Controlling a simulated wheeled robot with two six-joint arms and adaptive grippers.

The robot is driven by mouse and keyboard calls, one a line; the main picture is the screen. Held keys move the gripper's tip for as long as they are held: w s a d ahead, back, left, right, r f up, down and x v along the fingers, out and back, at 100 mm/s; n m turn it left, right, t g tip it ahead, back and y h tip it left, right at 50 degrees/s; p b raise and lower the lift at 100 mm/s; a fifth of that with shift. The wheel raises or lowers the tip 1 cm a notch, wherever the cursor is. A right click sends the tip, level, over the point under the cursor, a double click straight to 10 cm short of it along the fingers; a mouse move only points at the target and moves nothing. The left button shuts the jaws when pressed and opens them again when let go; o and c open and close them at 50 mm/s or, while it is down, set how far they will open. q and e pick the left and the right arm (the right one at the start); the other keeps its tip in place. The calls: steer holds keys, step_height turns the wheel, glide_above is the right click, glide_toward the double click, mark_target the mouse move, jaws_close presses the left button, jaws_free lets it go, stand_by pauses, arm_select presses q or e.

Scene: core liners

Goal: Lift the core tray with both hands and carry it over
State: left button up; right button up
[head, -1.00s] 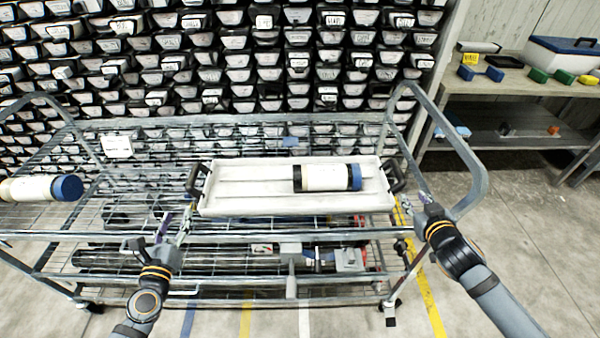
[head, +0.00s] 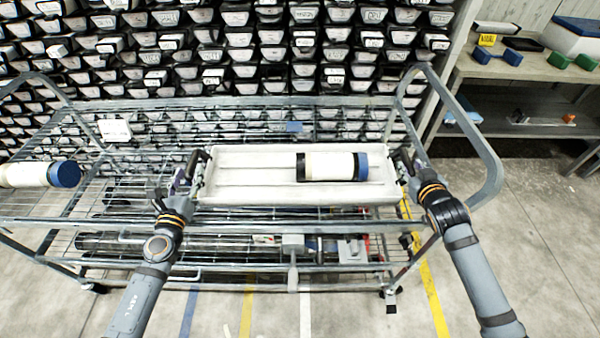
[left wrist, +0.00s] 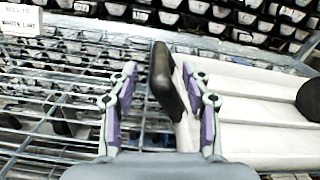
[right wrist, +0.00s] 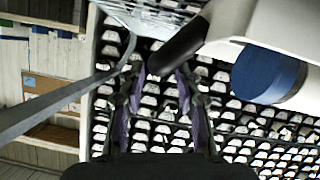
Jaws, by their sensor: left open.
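The white core tray (head: 250,189) sits on the wire cart, with a black handle at each end. A white core liner (head: 330,166) with a blue cap lies in its right half. My left gripper (head: 182,183) is at the tray's left handle (head: 197,163). In the left wrist view its fingers are apart, with the handle (left wrist: 164,75) between and just beyond them. My right gripper (head: 411,180) is at the right handle (head: 404,161). In the right wrist view its fingers are apart and the handle (right wrist: 178,48) lies by their tips. Contact cannot be told.
Another blue-capped liner (head: 30,174) lies at the cart's left. The cart's bent right rail (head: 470,125) rises beside my right arm. Racks of core trays (head: 250,50) fill the back. A bench (head: 530,68) with small blocks stands at the right. Floor is clear in front.

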mark_target(196, 153)
arm_select(q)
steer(key=shift+w, duration=2.5)
arm_select(e)
steer(key=shift+x, duration=2.55)
arm_select(q)
steer(key=c, duration=0.7)
arm_select(e)
steer(key=c, duration=0.7)
arm_select(q)
jaws_close()
arm_select(e)
steer(key=shift+d, duration=0.1)
arm_select(q)
steer(key=shift+r, duration=0.25)
arm_select(e)
steer(key=shift+w+r, duration=0.1)
steer(key=shift+r, duration=0.15)
